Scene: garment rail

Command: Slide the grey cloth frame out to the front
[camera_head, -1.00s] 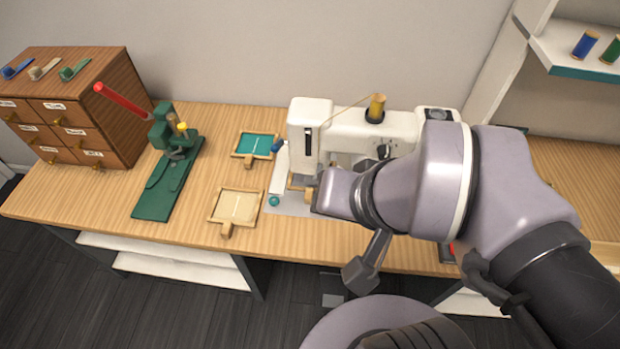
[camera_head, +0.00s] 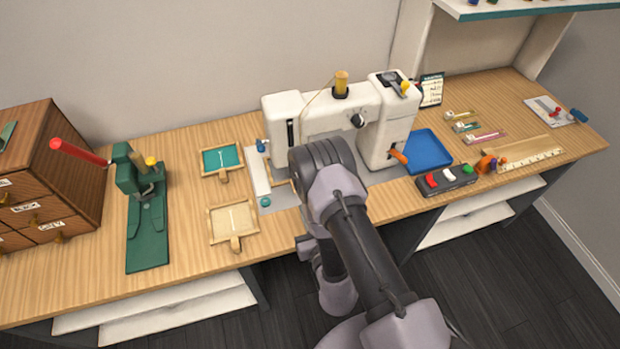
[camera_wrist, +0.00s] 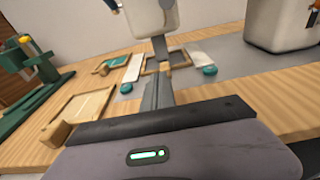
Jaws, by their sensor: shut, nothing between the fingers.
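The grey cloth frame (camera_wrist: 178,58) sits on the machine bed under the sewing head in the wrist view. Its wooden edges show, but the presser foot and my fingers cover part of it. In the head view only a bit of wood shows beside my arm. The white sewing machine (camera_head: 287,106) stands over it. My gripper (camera_wrist: 158,78) is shut and empty, pointing at the frame's front side. I cannot tell whether it touches the frame. In the head view my arm hides the fingers.
A teal cloth frame (camera_head: 222,173) and a cream cloth frame (camera_head: 252,219) lie on the table to the left. A green press (camera_head: 148,225) stands farther left. A blue tray (camera_head: 429,150) and a switch box (camera_head: 447,181) are right. Open floor lies in front.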

